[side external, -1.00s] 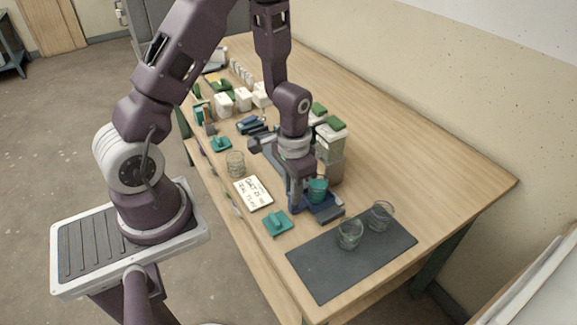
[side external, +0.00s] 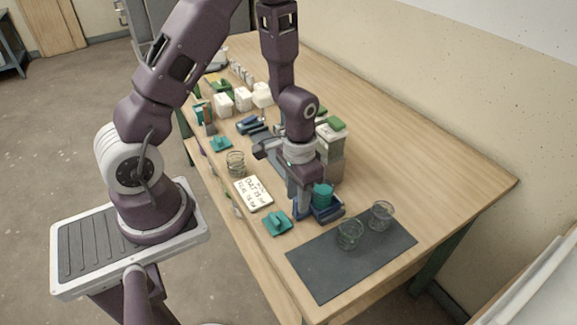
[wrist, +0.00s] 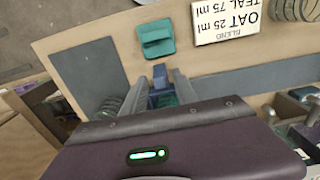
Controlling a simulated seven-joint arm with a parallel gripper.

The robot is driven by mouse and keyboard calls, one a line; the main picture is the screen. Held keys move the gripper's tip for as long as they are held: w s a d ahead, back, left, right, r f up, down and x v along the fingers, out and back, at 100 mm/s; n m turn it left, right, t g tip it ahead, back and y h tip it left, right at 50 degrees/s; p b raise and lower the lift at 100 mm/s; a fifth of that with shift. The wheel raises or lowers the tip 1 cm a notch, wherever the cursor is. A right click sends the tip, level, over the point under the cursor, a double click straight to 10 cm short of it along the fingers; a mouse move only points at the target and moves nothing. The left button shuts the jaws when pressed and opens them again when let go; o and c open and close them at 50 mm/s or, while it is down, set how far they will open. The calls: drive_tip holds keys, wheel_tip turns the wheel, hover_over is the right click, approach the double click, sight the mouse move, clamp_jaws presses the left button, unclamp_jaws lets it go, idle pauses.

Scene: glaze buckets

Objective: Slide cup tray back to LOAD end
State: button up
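The cup tray (side external: 331,213) is a small dark blue tray at the near end of the grey rail, beside the dark mat. A teal cup (side external: 323,195) stands upright in it. My gripper (side external: 300,213) is lowered at the tray's left side in the side view. In the wrist view, my gripper (wrist: 161,80) has its two fingers apart, with a blue part of the tray (wrist: 160,76) between them. I see no clear contact on either side. Teal shows just below that part. The LOAD label cannot be read in these views.
A dark mat (side external: 345,267) with two clear glasses lies at the near end. A teal block (side external: 277,222) and a recipe card (side external: 254,193) lie left of my gripper.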

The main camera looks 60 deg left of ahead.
wheel_tip(320, 180, up, 7)
drive_tip(key=shift+f, duration=0.1)
idle(0.3)
